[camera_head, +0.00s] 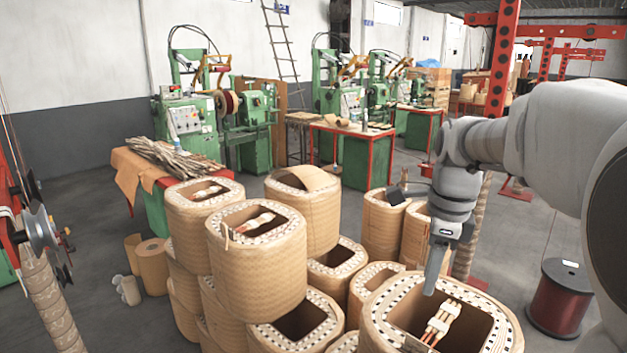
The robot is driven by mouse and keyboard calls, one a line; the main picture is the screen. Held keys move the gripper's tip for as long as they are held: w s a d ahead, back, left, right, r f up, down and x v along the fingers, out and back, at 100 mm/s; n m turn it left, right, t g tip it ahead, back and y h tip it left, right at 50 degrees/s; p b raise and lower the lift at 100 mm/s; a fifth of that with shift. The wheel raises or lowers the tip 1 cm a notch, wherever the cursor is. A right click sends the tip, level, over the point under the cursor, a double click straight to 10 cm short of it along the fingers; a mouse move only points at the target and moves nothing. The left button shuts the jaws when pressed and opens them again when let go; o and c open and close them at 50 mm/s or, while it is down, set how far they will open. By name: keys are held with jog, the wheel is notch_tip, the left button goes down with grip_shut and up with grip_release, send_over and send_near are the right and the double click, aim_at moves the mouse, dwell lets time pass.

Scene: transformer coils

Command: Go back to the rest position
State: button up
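My gripper (434,285) points down over the open top of the large tan transformer coil (380,322) at the front right. Its fingers show edge-on as one grey shape, so I cannot tell whether they are apart. I see nothing held in it. Pale leads with reddish ends (440,322) stick up inside that coil's opening, just right of and below the fingertips. I cannot tell whether the gripper touches the coil. My arm comes in from the right edge.
Several more coils stand stacked to the left, including one with leads on top (257,265). A dark red wire spool (561,298) stands on the floor at right. Green winding machines (185,118) and a red-framed table (350,128) are behind. Grey floor (85,215) is open at left.

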jog(key=s+a+n+t, duration=0.2)
jog(key=s+a+n, duration=0.1)
jog(key=s+n, duration=0.5)
jog(key=s+a+f+n+t, duration=0.1)
jog(key=s+a+n, duration=0.3)
jog(key=s+n, duration=0.5)
jog(key=n+t, duration=0.1)
jog(key=n, duration=0.4)
jog(key=shift+n+t, duration=0.3)
jog(key=shift+a+f, duration=0.1)
jog(key=shift+a, duration=0.15)
